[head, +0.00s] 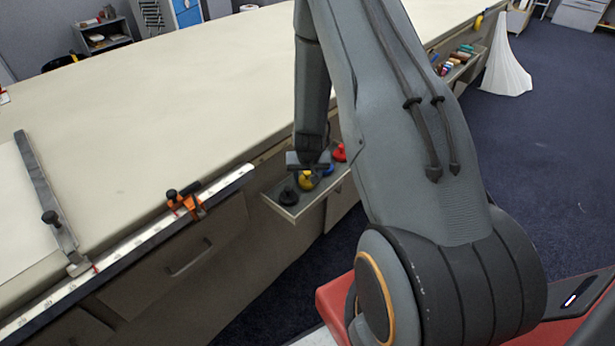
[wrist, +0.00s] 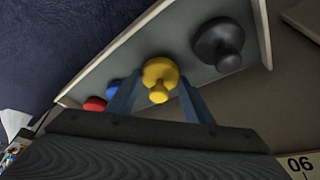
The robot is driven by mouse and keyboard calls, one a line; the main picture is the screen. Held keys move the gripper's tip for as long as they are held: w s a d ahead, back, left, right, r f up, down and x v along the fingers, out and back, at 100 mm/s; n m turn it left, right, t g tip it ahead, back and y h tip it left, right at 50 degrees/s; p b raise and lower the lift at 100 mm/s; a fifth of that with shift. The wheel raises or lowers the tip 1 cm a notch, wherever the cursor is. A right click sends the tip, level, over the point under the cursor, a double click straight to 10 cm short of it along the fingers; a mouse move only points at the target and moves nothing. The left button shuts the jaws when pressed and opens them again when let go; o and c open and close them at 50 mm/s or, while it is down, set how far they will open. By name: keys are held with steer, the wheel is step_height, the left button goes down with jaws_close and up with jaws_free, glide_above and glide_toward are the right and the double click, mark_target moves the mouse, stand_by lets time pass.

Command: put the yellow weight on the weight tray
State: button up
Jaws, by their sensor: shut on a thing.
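The yellow weight (head: 306,181) has a round base and a knob. It also shows in the wrist view (wrist: 159,73), between the two fingers of my gripper (wrist: 158,94). The gripper is shut on it. The weight tray (head: 274,206) is a shallow shelf at the table's side; its rim shows in the wrist view (wrist: 264,35). The yellow weight is at the tray, between the black and blue weights. I cannot tell if its base touches the tray floor. In the head view my wrist partly hides the tray.
A black weight (wrist: 219,42), a blue weight (wrist: 115,88) and a red weight (wrist: 95,103) stand on the tray. A ruler rail (head: 135,251) with an orange clamp (head: 188,204) runs along the table edge. The tabletop (head: 170,110) is largely clear. Another shelf with colourful items (head: 458,60) hangs farther along.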

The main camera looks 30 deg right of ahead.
steer(key=o, duration=1.4)
steer(key=shift+f, duration=0.1)
steer(key=s+a+r+n+y, duration=0.1)
steer(key=s+a+r, duration=0.25)
steer(key=r, duration=0.35)
steer(key=s+a+r+n+g, duration=0.1)
steer(key=s+a+r, duration=0.25)
steer(key=r, duration=0.25)
steer(key=s+a+r+n+y, duration=0.1)
steer(key=s+a+r, duration=0.2)
steer(key=a+r, duration=0.3)
steer(key=s+a+r, duration=0.1)
steer(key=s+r, duration=0.1)
steer(key=s, duration=0.2)
steer(key=s+a+r+n+g, duration=0.1)
steer(key=s+r, duration=0.2)
steer(key=s, duration=0.1)
steer(key=s+a+r+n+g, duration=0.1)
steer(key=s+r, duration=0.1)
steer(key=s, duration=0.2)
steer(key=shift+s+a+r, duration=0.15)
steer(key=shift+a+r, duration=0.05)
steer(key=shift+a, duration=0.15)
